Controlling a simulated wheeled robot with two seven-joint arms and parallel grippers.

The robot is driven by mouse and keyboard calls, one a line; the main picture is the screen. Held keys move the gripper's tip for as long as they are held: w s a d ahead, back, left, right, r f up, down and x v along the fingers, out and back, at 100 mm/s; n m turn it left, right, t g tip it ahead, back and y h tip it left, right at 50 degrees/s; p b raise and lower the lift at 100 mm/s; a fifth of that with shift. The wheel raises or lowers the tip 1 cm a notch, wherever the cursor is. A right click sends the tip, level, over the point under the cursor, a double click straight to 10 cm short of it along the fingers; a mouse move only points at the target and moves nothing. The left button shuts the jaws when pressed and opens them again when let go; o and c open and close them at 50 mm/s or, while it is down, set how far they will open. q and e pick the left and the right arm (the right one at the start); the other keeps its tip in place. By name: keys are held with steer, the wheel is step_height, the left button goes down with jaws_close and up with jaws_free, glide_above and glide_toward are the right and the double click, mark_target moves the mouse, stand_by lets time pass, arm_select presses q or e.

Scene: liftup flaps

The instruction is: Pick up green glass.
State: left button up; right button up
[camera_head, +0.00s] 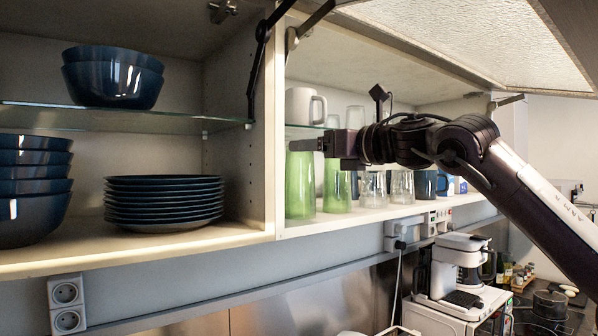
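Green glasses stand upright on the lower shelf of the right cabinet section. The front-left green glass (300,188) is tall and close to the divider. Another green glass (337,190) stands to its right. My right gripper (304,145) reaches in from the right, pointing left, at about the height of the glass rims. In the picture its finger overlaps the top of the front-left glass; I cannot tell whether they touch. Only one finger shows clearly, so its opening cannot be judged, and no glass appears lifted. My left gripper is not in view.
A white mug (300,105) stands on the upper shelf above the gripper. Clear glasses (401,187) and a dark blue mug (427,184) stand right of the green glasses. The divider (270,130) is close left. The raised flap (470,35) hangs overhead. A coffee maker (460,262) is below.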

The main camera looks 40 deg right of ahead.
steer(key=shift+w+r+p, duration=0.2)
steer(key=shift+w+p, duration=0.9)
steer(key=shift+w, duration=0.1)
steer(key=w, duration=0.1)
steer(key=w+p, duration=0.1)
steer(key=shift+w+a+f, duration=0.15)
steer(key=shift+w+f, duration=0.15)
steer(key=shift+w, duration=0.1)
steer(key=shift+s, duration=0.1)
steer(key=shift+c, duration=0.2)
steer(key=c, duration=0.5)
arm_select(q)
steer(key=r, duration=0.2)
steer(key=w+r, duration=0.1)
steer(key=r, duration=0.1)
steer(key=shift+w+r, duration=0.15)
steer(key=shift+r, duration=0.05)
arm_select(e)
steer(key=c, duration=1)
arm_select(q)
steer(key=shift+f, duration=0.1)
